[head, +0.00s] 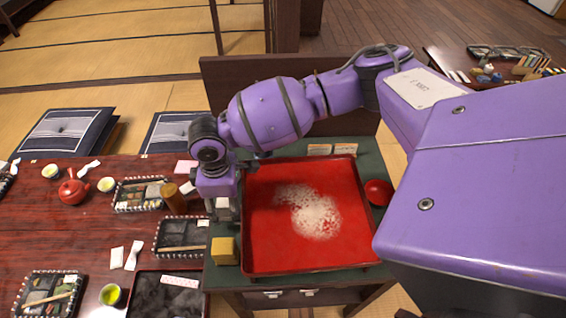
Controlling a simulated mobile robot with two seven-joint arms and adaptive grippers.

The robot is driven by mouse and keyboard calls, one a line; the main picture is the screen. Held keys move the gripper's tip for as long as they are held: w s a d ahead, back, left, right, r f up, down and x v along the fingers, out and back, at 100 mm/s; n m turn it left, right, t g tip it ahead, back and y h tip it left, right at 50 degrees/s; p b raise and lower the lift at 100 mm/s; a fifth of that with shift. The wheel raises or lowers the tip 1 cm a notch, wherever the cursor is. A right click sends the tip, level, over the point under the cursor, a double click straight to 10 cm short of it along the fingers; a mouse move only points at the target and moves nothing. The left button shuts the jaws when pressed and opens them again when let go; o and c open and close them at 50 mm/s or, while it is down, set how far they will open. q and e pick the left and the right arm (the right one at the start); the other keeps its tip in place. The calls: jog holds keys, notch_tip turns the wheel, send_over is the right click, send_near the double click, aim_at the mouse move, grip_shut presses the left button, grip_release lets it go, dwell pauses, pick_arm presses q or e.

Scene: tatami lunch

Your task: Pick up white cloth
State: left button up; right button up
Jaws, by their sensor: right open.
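Several small white items that look like cloths or napkins lie on the dark red table. One flat white piece (117,257) lies beside a twisted white piece (133,256) at the lower left. Another white piece (88,169) lies near the red teapot, and a pale one (187,187) lies just left of my right wrist. I cannot tell which is the white cloth. My right gripper (223,214) points down at the left edge of the red tray, open; its fingertips are small and partly hidden by its own body. My left gripper is not in view.
A red tray (252,262) with white grains sits on a green-topped stand. A yellow block (224,251), a red bowl (379,192) and a brown cylinder (174,198) are near. The table also holds dark trays (181,237), cups and a red teapot (72,192).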

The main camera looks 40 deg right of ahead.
jog(key=c, duration=1.2)
jog(key=shift+r, duration=0.1)
jog(key=shift+r+p, duration=0.85)
jog(key=shift+r, duration=8.15)
